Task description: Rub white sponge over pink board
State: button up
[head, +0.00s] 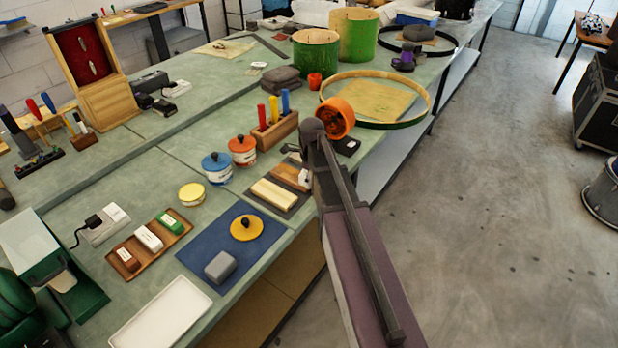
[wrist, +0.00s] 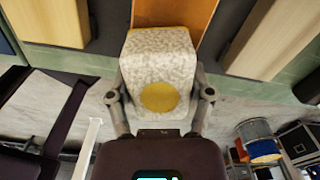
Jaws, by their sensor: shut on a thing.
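My gripper (wrist: 160,98) is shut on a white speckled sponge (wrist: 158,60) with a round yellow spot on its near face. In the wrist view, the sponge is between the two fingers, in front of an orange-brown board (wrist: 178,12). I cannot tell whether it touches that board. In the head view, my arm hides most of the gripper, and a small part of the sponge (head: 304,177) shows beside the orange-brown board (head: 289,176). No board looks clearly pink.
A pale yellow board (head: 272,195) lies on a dark mat (head: 262,202) beside the brown one. A wooden tool block (head: 275,131) stands behind. A blue mat (head: 200,262) with a grey block (head: 220,267) is to the left. Open floor lies right of the bench.

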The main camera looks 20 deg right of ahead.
jog(key=shift+w, duration=0.15)
dwell(0.4)
jog(key=shift+w+a, duration=0.8)
jog(key=shift+w, duration=0.2)
jog(key=shift+s, duration=0.1)
jog(key=shift+s+d, duration=0.8)
jog(key=shift+s, duration=0.25)
jog(key=shift+r, duration=0.15)
jog(key=shift+r+p, duration=2.85)
jog(key=shift+p, duration=0.2)
